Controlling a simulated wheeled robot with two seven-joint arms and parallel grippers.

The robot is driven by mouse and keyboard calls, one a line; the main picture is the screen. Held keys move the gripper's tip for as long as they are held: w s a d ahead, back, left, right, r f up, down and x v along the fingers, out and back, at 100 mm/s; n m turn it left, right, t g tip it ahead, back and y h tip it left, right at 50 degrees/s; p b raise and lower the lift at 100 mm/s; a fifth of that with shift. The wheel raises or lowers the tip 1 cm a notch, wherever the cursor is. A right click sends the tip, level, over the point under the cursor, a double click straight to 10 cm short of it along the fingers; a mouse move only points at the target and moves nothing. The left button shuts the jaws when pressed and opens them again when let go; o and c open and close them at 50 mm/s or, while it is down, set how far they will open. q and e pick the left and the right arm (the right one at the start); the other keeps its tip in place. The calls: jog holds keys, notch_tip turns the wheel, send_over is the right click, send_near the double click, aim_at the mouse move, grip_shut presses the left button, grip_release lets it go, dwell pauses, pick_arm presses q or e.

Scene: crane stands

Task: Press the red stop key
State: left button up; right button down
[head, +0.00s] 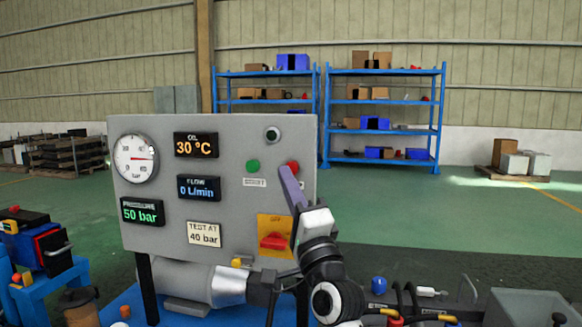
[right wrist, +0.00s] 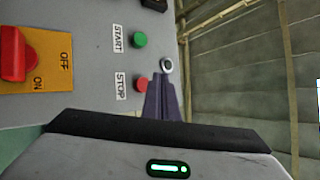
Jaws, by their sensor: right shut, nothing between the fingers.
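The red stop key (head: 294,166) sits at the right of a grey upright control panel (head: 225,130). In the right wrist view the red key (right wrist: 140,83) is beside a STOP label (right wrist: 121,86). My right gripper (head: 285,170) is shut and empty, with its purple fingers pointing at the panel. In the head view the fingertips overlap the key's left edge. In the right wrist view the fingertips (right wrist: 159,76) lie just right of the key; I cannot tell whether they touch it. My left gripper is not in view.
A green start key (head: 253,166) is left of the red one, and a white-ringed round fitting (head: 272,134) is above. A red switch (head: 273,240) on a yellow plate is below, close to my right arm. Gauge and displays fill the left side. Blue shelves (head: 384,104) stand far behind.

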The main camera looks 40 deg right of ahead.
jog(key=shift+s+a+p, duration=0.35)
jog(key=shift+s+a, duration=0.7)
jog(key=shift+a, duration=0.1)
